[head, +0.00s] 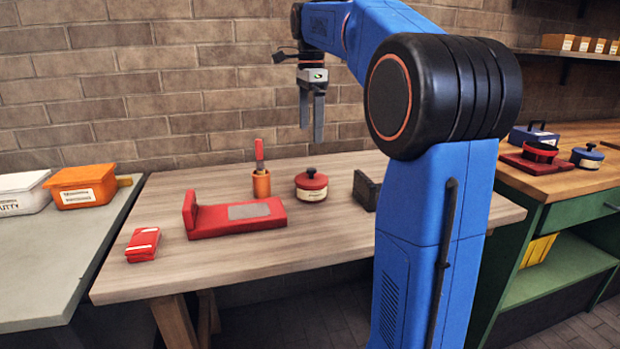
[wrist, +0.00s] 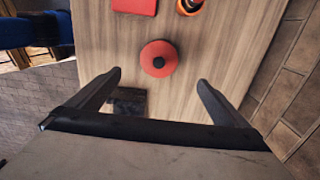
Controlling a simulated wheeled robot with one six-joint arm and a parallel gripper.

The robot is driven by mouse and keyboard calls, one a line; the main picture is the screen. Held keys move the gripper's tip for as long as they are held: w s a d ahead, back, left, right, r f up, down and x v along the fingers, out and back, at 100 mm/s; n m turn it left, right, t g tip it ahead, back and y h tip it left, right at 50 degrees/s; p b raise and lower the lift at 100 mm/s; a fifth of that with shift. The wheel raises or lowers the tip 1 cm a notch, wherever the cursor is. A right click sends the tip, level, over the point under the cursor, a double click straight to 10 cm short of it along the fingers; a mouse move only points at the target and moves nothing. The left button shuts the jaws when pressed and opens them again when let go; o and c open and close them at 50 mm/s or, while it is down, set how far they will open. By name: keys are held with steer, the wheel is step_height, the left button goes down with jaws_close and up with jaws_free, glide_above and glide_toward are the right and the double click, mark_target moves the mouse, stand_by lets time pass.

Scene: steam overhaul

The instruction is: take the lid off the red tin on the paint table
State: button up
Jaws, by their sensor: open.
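The red tin (head: 312,191) stands upright on the wooden paint table (head: 345,235), with a pale label on its front. Its red lid (head: 311,180) with a dark round knob is on it. In the wrist view the lid (wrist: 170,53) is seen from above, with the dark knob (wrist: 158,62) near its middle. My gripper (head: 312,135) is open and empty, pointing down well above the table near the tin. In the wrist view my gripper's fingers (wrist: 158,78) are spread wide, with the tin beyond them. The tin's body is mostly hidden by the lid there.
An orange pot with a brush (head: 261,184) stands left of the tin. A dark block (head: 366,190) stands to its right. A red stand (head: 235,217) and red packets (head: 143,244) lie in front and left. Bare tabletop lies in front of the tin.

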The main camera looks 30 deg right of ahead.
mark_target(312, 169)
step_height(312, 169, down, 14)
steer(key=shift+s+r, duration=0.15)
steer(key=shift+r, duration=0.1)
stand_by(0.4)
steer(key=shift+d, duration=0.1)
steer(key=c, duration=1.1)
